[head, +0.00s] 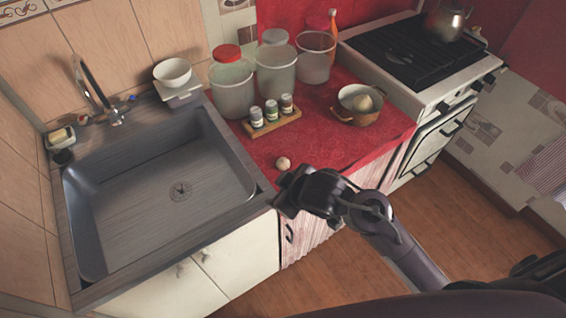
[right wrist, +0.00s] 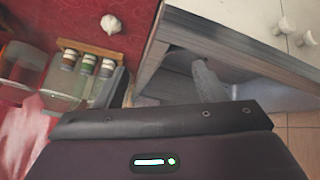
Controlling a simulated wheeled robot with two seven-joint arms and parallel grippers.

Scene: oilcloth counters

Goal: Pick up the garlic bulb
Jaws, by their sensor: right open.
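The garlic bulb (head: 283,163) is small, round and whitish. It lies on the red oilcloth counter (head: 330,140) near its front edge, a little right of the sink. It also shows in the right wrist view (right wrist: 110,23), near the top. My right gripper (head: 283,193) is close to the front edge of the counter, just in front of the bulb and apart from it. It is open, with nothing seen between its fingers. My left gripper is not in view.
A grey sink (head: 150,200) lies to the left. Behind the bulb, a wooden rack (head: 270,124) holds small spice jars. Large lidded jars (head: 232,85) stand farther back.

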